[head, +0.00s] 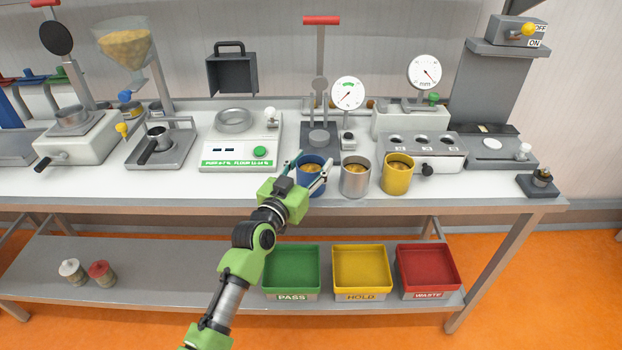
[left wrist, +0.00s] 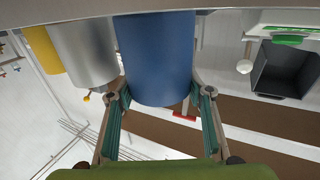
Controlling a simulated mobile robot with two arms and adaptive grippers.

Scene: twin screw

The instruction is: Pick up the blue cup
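The blue cup (head: 311,186) stands upright on the table near its front edge, with something golden-brown inside. It fills the upper middle of the left wrist view (left wrist: 155,60). My left gripper (head: 308,170) is at the cup, with one finger on each side of it. In the left wrist view the fingers (left wrist: 160,92) are spread. The left finger overlaps the cup's edge in the picture, and a narrow gap shows at the right finger. I cannot tell whether either finger touches. My right gripper is not in view.
A grey metal cup (head: 354,180) stands close right of the blue cup, then a yellow cup (head: 397,178). A white scale (head: 240,148) is to the left, and a gauge press (head: 320,140) stands behind. Green (head: 291,292), yellow and red trays sit on the lower shelf.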

